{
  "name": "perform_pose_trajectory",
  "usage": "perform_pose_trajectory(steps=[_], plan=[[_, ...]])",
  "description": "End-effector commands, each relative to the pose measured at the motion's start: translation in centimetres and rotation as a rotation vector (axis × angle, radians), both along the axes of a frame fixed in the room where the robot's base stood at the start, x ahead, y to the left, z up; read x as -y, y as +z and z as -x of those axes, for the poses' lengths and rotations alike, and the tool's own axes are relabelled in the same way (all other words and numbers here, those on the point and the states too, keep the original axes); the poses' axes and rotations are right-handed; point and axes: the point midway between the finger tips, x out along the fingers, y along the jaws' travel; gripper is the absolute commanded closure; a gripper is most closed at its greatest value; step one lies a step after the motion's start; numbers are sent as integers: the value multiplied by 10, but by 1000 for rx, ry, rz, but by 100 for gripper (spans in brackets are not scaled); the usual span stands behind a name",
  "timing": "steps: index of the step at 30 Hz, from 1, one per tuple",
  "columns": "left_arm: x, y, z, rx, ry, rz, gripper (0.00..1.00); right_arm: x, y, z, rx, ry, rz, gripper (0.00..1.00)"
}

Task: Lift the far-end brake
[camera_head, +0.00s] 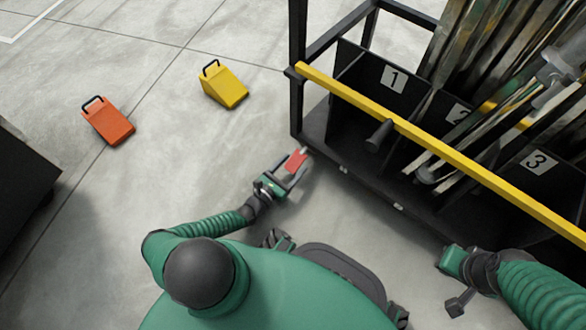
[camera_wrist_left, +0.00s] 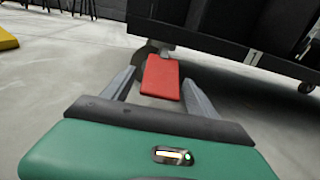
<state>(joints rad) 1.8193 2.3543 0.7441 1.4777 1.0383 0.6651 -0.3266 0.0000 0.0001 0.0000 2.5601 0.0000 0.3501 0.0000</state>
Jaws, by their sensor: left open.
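The brake is a flat red pedal (camera_head: 296,160) at the near left corner of the black truck's base. In the left wrist view the red pedal (camera_wrist_left: 162,77) shows straight ahead, between the fingers in the picture. My left gripper (camera_head: 291,174) is open, low by the floor, with its fingers pointing at the pedal. Whether the fingers touch the pedal I cannot tell. My right gripper (camera_head: 453,262) is at the lower right beside the truck's long side, and its fingers are not clear to see.
The black truck (camera_head: 366,172) has numbered bays, a yellow rail (camera_head: 430,143) and long poles standing in it. An orange wedge (camera_head: 108,122) and a yellow wedge (camera_head: 224,88) lie on the floor to the left. A dark box (camera_head: 22,190) is at the left edge. Floor between is clear.

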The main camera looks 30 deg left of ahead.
Motion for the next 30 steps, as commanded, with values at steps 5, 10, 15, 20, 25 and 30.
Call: perform_pose_trajectory(steps=[5,10,15,20,25,30], plan=[[0,1,-4,0,0,1,33,0,-2,0,0,0,0,100],[0,1,-4,-1,0,0,39,0,-1,0,0,0,0,100],[0,1,-4,-1,0,0,62,0,-1,0,0,0,0,100],[0,1,-4,-1,0,0,82,0,-2,0,0,0,0,100],[0,0,-4,-1,0,0,100,0,-2,0,0,0,0,100],[0,0,-4,-1,1,0,100,0,-2,0,0,0,0,100]])
